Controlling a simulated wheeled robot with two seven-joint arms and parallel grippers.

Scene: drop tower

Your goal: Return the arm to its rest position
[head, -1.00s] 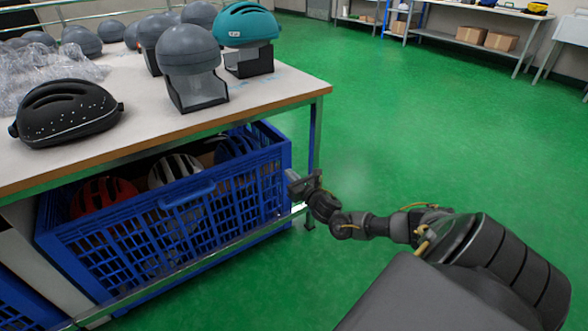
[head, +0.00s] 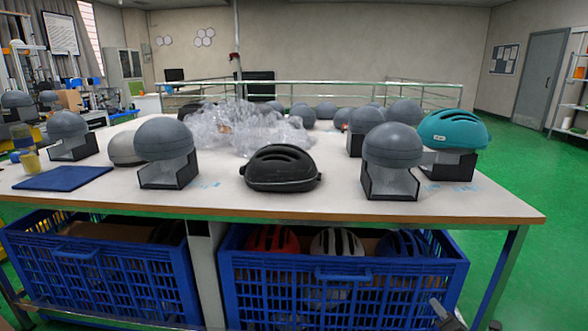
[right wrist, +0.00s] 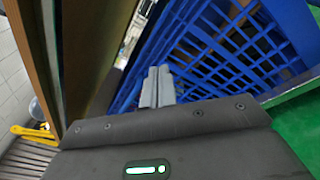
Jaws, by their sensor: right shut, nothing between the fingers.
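My right gripper (head: 436,306) shows only in part at the bottom edge of the head view, in front of the right end of a blue crate. In the right wrist view the two grey fingers of my right gripper (right wrist: 157,72) lie side by side, shut and empty. The lattice wall of a blue crate (right wrist: 222,50) is beyond and to the right of them. I cannot tell whether they touch it. Most of my right arm is outside the head view. My left gripper is in neither view.
A table (head: 455,207) holds a black helmet (head: 281,168), a teal helmet (head: 453,129) on a stand, and several grey headforms. The right blue crate (head: 340,286) under it contains several helmets; another blue crate (head: 100,275) stands left. Green floor (head: 545,180) is clear at right.

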